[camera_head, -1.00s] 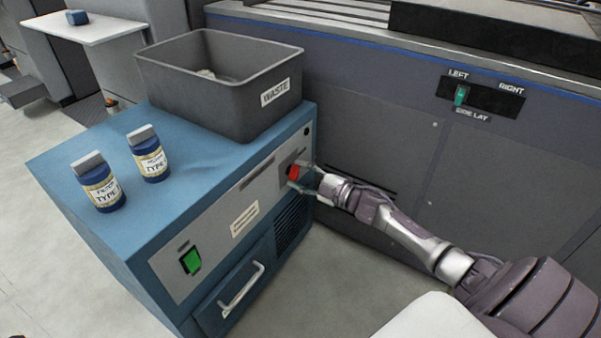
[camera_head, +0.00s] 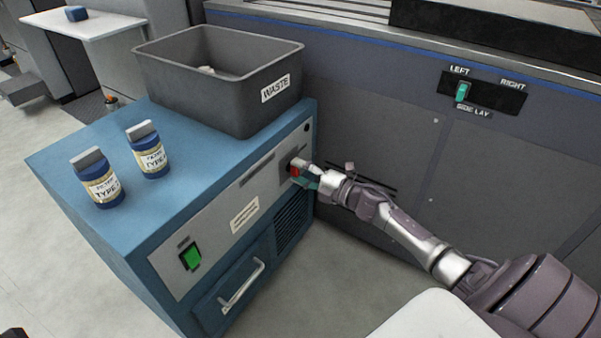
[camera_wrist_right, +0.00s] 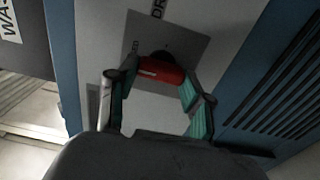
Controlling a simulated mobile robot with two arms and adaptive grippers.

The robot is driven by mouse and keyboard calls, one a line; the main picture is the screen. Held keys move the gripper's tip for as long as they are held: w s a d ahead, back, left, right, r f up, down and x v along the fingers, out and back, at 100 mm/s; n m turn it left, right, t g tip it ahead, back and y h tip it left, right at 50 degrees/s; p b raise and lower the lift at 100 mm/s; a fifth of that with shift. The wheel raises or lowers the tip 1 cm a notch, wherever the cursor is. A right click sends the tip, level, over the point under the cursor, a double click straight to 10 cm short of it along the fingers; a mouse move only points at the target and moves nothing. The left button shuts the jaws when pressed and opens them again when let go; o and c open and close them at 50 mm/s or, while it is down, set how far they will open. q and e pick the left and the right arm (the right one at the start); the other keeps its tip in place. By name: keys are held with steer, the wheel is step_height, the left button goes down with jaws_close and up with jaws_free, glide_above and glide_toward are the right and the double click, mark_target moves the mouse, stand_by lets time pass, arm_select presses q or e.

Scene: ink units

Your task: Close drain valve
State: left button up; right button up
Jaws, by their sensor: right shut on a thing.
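The drain valve has a red handle (camera_wrist_right: 160,72) on a dark round hub, set on a grey plate (camera_wrist_right: 190,38) with partly hidden lettering. In the head view the red handle (camera_head: 294,170) shows at the right end of the blue cabinet's front panel, mostly covered by my gripper. My right gripper (camera_head: 303,173) is shut on the red handle. In the right wrist view its green-padded fingers (camera_wrist_right: 150,85) stand on either side of the handle, which lies crosswise and slightly tilted between them. My left gripper is not in view.
The blue cabinet (camera_head: 75,215) carries a grey waste bin (camera_head: 200,105) and two labelled bottles (camera_head: 98,180) (camera_head: 149,152). Its front has a green switch (camera_head: 190,256) and a drawer handle (camera_head: 243,287). A grey machine wall (camera_head: 380,130) stands close behind my right arm.

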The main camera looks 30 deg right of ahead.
steer(key=shift+a+f, duration=0.1)
stand_by(0.3)
steer(key=o, duration=1.2)
steer(key=shift+c, duration=0.2)
steer(key=v, duration=1.2)
